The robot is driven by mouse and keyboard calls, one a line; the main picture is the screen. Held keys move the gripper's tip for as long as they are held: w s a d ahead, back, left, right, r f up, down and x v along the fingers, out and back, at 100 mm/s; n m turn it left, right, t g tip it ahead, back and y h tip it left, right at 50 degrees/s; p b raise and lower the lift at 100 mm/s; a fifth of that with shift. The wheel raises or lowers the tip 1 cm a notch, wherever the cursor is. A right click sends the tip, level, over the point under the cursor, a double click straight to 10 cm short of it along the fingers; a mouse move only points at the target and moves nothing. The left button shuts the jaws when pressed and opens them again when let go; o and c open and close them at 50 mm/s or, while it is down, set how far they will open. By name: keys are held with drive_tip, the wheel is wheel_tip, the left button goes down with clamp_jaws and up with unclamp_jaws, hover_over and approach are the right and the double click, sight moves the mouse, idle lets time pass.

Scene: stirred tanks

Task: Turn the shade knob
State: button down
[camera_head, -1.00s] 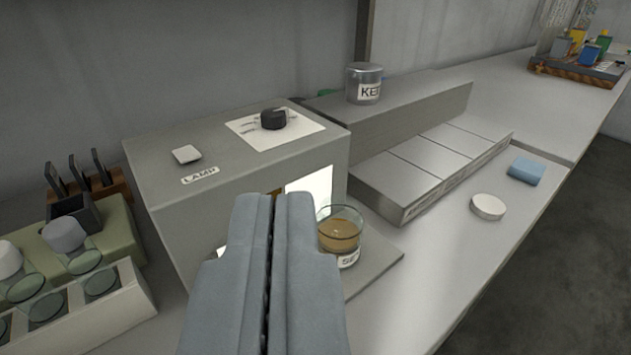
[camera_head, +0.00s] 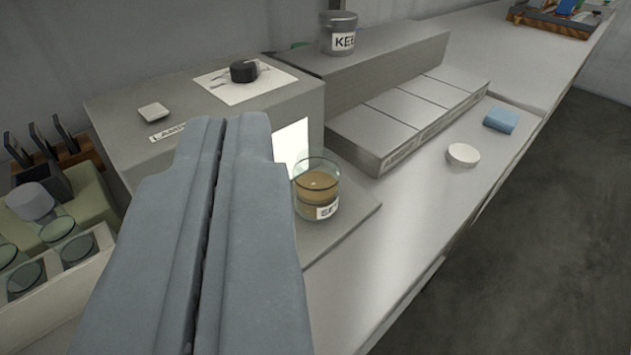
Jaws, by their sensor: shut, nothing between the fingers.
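The shade knob, a round black knob (camera_head: 244,71), sits on a white marked card (camera_head: 222,88) on top of the grey lamp box (camera_head: 300,101). A small white square switch (camera_head: 153,111) is on the same top, behind the partly covered LAMP label (camera_head: 166,132). My gripper (camera_head: 231,122) is shut and empty. In the picture its tips lie below the knob and in front of the box, apart from the knob. The gripper hides much of the box's front face. A lit white panel (camera_head: 291,143) shows on that face.
A glass beaker of brown liquid (camera_head: 317,188) stands on a plate before the lit panel. A lidded jar marked KEE (camera_head: 339,33) stands on a ledge behind. A white disc (camera_head: 463,155) and blue block (camera_head: 500,119) lie at right. A rack of glass vessels (camera_head: 45,275) is at left.

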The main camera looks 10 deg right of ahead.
drive_tip(key=c, duration=1.2)
unclamp_jaws()
drive_tip(key=shift+o, duration=0.7)
drive_tip(key=shift+w+r, duration=0.1)
drive_tip(key=shift+w, duration=0.15)
drive_tip(key=n+g, duration=0.7)
drive_tip(key=g, duration=1)
hover_over(242, 63)
drive_tip(key=shift+f, duration=3.8)
drive_tip(key=c, duration=1)
